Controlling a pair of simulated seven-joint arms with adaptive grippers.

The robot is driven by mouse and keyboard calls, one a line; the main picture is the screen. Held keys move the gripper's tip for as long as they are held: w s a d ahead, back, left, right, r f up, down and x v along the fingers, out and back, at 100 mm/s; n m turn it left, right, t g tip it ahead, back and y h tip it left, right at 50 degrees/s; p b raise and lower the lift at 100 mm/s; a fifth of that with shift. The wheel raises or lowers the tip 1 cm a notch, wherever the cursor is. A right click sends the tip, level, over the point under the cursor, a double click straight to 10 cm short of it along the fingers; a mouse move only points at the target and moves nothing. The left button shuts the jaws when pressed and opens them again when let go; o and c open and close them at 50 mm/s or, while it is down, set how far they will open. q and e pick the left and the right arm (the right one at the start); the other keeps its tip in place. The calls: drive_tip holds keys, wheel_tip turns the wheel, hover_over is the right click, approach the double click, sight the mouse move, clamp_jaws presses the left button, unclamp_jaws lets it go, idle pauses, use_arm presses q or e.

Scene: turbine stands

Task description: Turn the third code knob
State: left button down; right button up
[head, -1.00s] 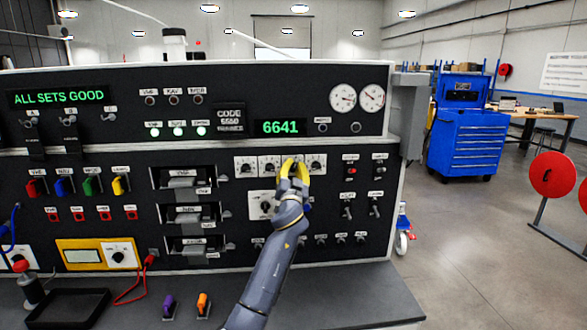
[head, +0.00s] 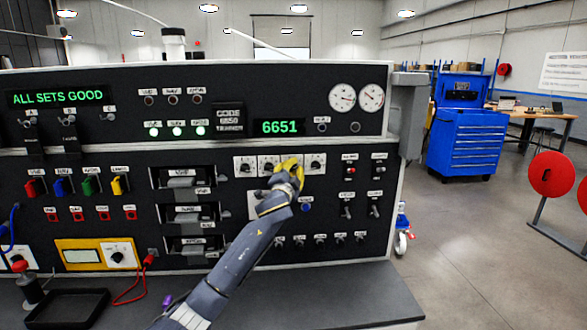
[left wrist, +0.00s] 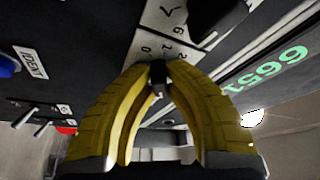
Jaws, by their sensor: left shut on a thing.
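A row of white code knob plates runs across the middle of the black panel, with the fourth knob (head: 315,165) and the second knob (head: 268,164) in plain sight. My left gripper (head: 289,168) covers the third plate in the head view. In the left wrist view its yellow fingers (left wrist: 157,75) are shut on the small black third code knob (left wrist: 158,84), beside a white dial plate (left wrist: 155,47) with digits. The green display (head: 279,127) reads 6651. The placard (head: 229,117) beside it appears to read CODE 6650. My right gripper is not in view.
A larger white knob plate (head: 254,206) sits below the row, partly behind my left arm. Toggle switches (head: 348,208) stand to the right. A black tray (head: 68,308) lies on the bench at front left.

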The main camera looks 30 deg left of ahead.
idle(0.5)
use_arm(q)
drive_tip(key=c, duration=1.4)
unclamp_jaws()
drive_tip(key=v, duration=1.2)
